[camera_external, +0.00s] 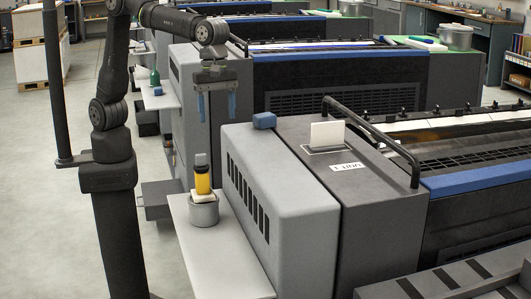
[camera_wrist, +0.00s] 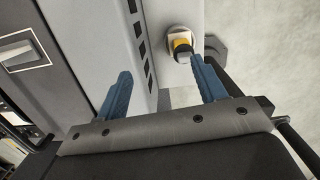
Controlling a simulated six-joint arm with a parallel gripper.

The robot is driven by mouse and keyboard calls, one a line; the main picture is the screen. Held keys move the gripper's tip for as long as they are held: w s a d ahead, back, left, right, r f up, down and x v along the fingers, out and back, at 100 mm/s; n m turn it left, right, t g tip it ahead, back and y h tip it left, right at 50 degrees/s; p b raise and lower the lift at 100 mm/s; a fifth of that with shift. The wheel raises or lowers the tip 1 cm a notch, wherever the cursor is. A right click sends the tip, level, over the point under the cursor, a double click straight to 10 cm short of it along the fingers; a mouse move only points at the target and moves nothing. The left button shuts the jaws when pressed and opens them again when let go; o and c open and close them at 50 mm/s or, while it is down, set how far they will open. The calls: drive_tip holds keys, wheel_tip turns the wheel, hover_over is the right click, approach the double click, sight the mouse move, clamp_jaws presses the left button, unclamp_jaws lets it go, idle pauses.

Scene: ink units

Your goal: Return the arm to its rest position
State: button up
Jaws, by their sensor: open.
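My gripper (camera_external: 217,104) hangs from my arm in the external view, pointing down with its two blue fingers apart and nothing between them. It is in the air, above and behind the grey shelf. In the wrist view, my gripper (camera_wrist: 160,85) shows both blue fingers spread wide and empty. A yellow bottle with a grey cap (camera_external: 202,180) stands upright on a grey metal pot (camera_external: 204,211), with a pale cloth or pad between them. In the wrist view the bottle (camera_wrist: 182,46) appears near the tip of the right finger, apart from it in depth.
The pot stands on a light grey shelf (camera_external: 222,262) beside the grey ink unit (camera_external: 262,190). A blue block (camera_external: 264,120) and an upright white card (camera_external: 327,135) sit on the unit's top. A black handrail (camera_external: 385,145) rises there. More machines fill the back; the floor at left is open.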

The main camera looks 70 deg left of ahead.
drive_tip(key=w+a, duration=0.3)
drive_tip(key=w, duration=0.9)
drive_tip(key=w+a+f+n, duration=0.1)
drive_tip(key=w+a, duration=0.3)
drive_tip(key=w, duration=0.8)
drive_tip(key=shift+a+f, duration=0.15)
drive_tip(key=shift+f, duration=0.15)
